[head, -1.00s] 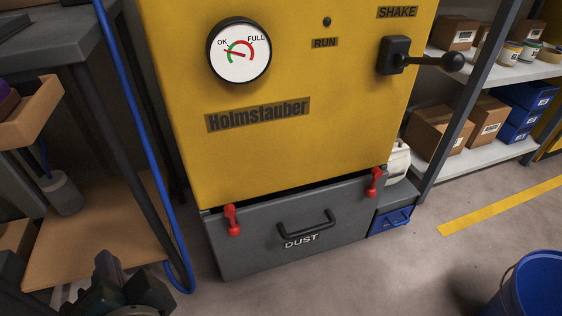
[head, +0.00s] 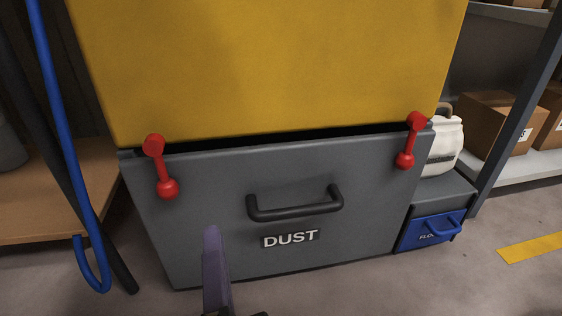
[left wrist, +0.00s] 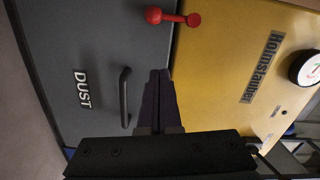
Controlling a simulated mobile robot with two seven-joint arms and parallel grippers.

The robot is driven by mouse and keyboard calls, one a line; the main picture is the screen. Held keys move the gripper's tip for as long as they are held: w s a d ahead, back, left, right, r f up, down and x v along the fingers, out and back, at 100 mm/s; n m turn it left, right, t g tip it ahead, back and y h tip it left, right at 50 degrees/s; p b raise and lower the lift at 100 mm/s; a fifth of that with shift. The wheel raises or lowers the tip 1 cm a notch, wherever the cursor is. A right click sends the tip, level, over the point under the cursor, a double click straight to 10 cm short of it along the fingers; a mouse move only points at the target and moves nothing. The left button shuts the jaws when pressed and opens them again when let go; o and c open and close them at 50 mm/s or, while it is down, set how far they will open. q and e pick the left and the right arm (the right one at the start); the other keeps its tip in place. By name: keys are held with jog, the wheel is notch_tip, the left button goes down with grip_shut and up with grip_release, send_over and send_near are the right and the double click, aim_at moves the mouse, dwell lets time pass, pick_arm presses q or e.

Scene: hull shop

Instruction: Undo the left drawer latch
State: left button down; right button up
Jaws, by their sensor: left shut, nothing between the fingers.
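The left drawer latch (head: 161,167) is red, with a round knob at its lower end. It spans the gap between the yellow cabinet and the grey DUST drawer (head: 200,200), knob hanging downward. In the left wrist view the same latch (left wrist: 173,17) lies at the top, beyond the fingertips and apart from them. My left gripper (head: 211,232) has dark purple fingers, shut and empty, in front of the drawer, right of and below the latch in the head view. The fingers also show in the left wrist view (left wrist: 159,75). My right gripper is out of view.
A second red latch (head: 410,140) is at the drawer's right. A black handle (head: 294,208) sits mid-drawer. A blue hose (head: 60,150) and a wooden shelf (head: 50,205) stand left. A blue box (head: 428,231) and shelving stand right.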

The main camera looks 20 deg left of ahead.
aim_at(163, 173)
pick_arm(q)
jog(key=shift+w+d+f, duration=0.1)
jog(key=shift+d+f, duration=0.1)
jog(key=shift+f, duration=0.15)
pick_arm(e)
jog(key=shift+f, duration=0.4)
pick_arm(q)
jog(key=shift+a, duration=0.1)
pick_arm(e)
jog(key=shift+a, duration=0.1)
pick_arm(q)
jog(key=b+x, duration=0.3)
jog(key=x, duration=0.7)
jog(key=shift+w+a+f, duration=0.1)
jog(key=shift+w, duration=0.05)
jog(key=shift+s+a+f+b, duration=0.1)
jog(key=shift+s+a+b, duration=0.15)
jog(key=shift+a, duration=0.3)
jog(key=shift+s+a+f+b, duration=0.1)
jog(key=shift+s+a+b, duration=0.15)
jog(key=shift+a, duration=0.35)
jog(key=shift+s+a+f, duration=0.1)
jog(key=shift+s+a, duration=0.35)
jog(key=shift+a, duration=0.15)
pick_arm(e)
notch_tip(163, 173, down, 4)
pick_arm(q)
jog(key=shift+w, duration=0.15)
